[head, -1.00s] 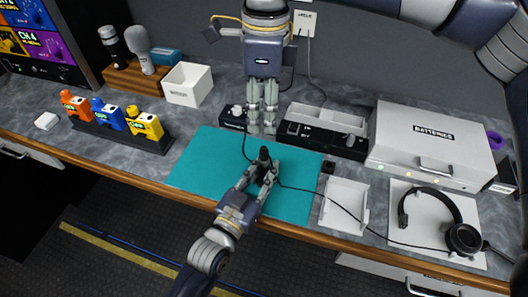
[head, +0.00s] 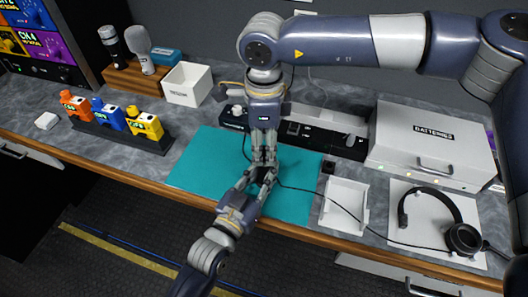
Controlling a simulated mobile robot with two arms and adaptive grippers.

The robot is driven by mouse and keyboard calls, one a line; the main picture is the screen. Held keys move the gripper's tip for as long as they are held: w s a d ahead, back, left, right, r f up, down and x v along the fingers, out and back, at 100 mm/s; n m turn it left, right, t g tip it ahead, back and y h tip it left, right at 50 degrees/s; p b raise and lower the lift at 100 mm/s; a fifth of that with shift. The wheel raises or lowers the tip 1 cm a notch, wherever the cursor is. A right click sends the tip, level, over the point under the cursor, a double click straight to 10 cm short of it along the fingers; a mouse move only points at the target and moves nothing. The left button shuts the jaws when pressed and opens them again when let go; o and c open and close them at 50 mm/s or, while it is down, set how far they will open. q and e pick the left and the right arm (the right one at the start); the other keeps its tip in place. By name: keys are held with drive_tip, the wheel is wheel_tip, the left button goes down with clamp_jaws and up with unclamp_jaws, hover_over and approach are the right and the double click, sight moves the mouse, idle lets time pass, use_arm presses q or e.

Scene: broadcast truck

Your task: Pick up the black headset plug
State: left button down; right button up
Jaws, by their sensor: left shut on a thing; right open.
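My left gripper (head: 259,179) reaches in from the bottom over the teal mat (head: 205,165) and is shut on a small black piece, apparently the black headset plug (head: 265,174). My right gripper (head: 264,163) comes down from above, open, with its fingertips right at the plug's top. Whether they touch it cannot be told, as the fingers hide most of the plug. A thin black cable runs from the plug's place rightward to the black headset (head: 462,238), which lies on a white pad (head: 420,232). Another cable runs up toward a small black box (head: 234,118).
A white open tray (head: 345,205) stands right of the mat under the cable. A white batteries case (head: 431,146) and a black divided holder (head: 320,139) stand behind. Orange, blue and yellow packs (head: 145,125) stand in a rack at left. The mat's left part is clear.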

sight(264, 147)
drive_tip(key=shift+f, duration=0.5)
clamp_jaws()
wheel_tip(264, 147, up, 10)
drive_tip(key=shift+r, duration=0.1)
use_arm(q)
drive_tip(key=c, duration=1.3)
unclamp_jaws()
